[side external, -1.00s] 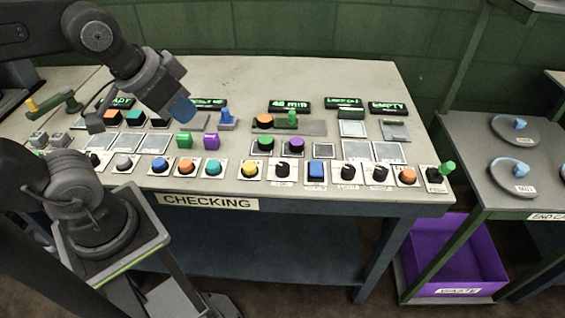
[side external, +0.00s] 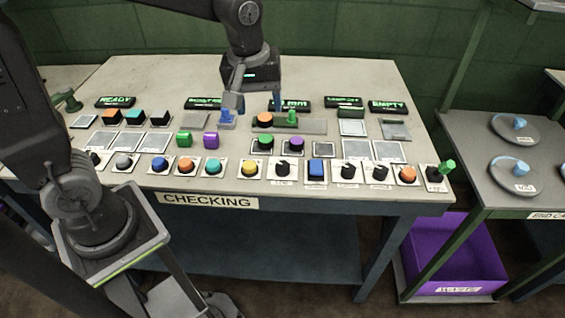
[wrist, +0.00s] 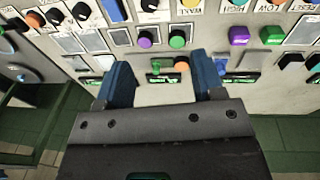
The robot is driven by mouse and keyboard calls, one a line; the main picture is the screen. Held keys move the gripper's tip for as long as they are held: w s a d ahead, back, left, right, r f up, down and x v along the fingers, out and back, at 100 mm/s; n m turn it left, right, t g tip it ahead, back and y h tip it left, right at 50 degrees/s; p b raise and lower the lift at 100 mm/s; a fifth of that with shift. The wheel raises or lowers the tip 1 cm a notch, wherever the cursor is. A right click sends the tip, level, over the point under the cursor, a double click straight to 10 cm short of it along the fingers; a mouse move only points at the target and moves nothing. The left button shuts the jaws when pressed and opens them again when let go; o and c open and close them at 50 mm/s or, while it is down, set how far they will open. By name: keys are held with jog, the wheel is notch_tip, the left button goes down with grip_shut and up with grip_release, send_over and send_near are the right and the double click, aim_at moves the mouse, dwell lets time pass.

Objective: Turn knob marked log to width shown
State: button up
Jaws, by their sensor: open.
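Several black knobs with white pointer marks stand in the front row of the bench: one right of the yellow button (side external: 282,169), two right of the blue button (side external: 349,171) (side external: 378,172), and one at the right end (side external: 435,175). Their small labels are too blurred to tell which reads log. The first knob also shows at the top of the wrist view (wrist: 150,5). A green-lit display (side external: 290,105) reads a value in mm, its left part hidden by a finger. My gripper (side external: 255,104) is open and empty above the back of the bench; its blue fingers also show in the wrist view (wrist: 162,78).
A blue handle (side external: 227,120) is close to my left finger. A purple bin (side external: 455,255) and a side table (side external: 500,130) stand right.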

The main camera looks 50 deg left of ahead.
aim_at(282, 164)
jog(key=w+f+n, duration=0.1)
jog(key=f, duration=0.5)
jog(key=w+d+f+n+g, duration=0.1)
jog(key=w+f, duration=0.1)
jog(key=f, duration=0.4)
jog(key=w+f+n, duration=0.1)
jog(key=f, duration=0.6)
jog(key=shift+w+d+n+g, duration=0.15)
jog(key=shift+w+n+g, duration=0.15)
jog(key=shift+w, duration=0.05)
jog(key=c, duration=0.9)
